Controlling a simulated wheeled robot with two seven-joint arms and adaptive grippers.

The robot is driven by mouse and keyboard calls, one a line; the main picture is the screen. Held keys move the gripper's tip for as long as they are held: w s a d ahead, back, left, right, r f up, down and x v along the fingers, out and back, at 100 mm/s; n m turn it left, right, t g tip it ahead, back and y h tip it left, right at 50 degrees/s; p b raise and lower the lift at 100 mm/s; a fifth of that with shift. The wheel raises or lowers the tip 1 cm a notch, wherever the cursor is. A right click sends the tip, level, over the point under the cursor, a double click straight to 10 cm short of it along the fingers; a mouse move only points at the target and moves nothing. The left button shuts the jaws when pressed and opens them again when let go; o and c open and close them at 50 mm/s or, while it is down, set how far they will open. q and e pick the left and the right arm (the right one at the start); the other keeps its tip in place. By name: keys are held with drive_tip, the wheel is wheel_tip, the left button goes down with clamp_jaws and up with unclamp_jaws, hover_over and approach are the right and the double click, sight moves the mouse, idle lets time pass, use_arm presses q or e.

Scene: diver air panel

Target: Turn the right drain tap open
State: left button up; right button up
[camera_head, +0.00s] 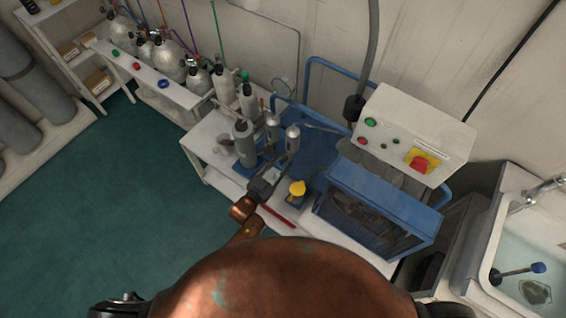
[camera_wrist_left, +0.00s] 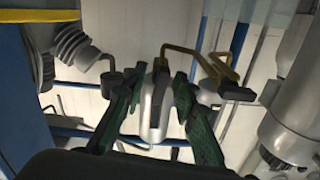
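Two silver filter bodies, the left one (camera_head: 273,125) and the right one (camera_head: 292,138), stand above the bench at the blue panel in the head view. My left gripper (camera_head: 278,172) is just below the right one. In the left wrist view its two green fingers (camera_wrist_left: 160,95) stand apart on either side of a rounded silver body (camera_wrist_left: 155,108); I cannot tell whether they touch it. A brass-coloured bent lever with a dark end (camera_wrist_left: 225,82) lies just right of the fingers. I cannot make out the right drain tap for certain. My right gripper is not in view.
A yellow-topped item (camera_head: 297,188) and a red bar (camera_head: 277,217) are on the bench near my left gripper. A grey cylinder (camera_head: 244,143) stands to its left. A blue-framed compressor (camera_head: 378,210) is on the right, below a white control box (camera_head: 415,130).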

use_arm(q)
drive_tip(key=v, duration=1.2)
idle(1.1)
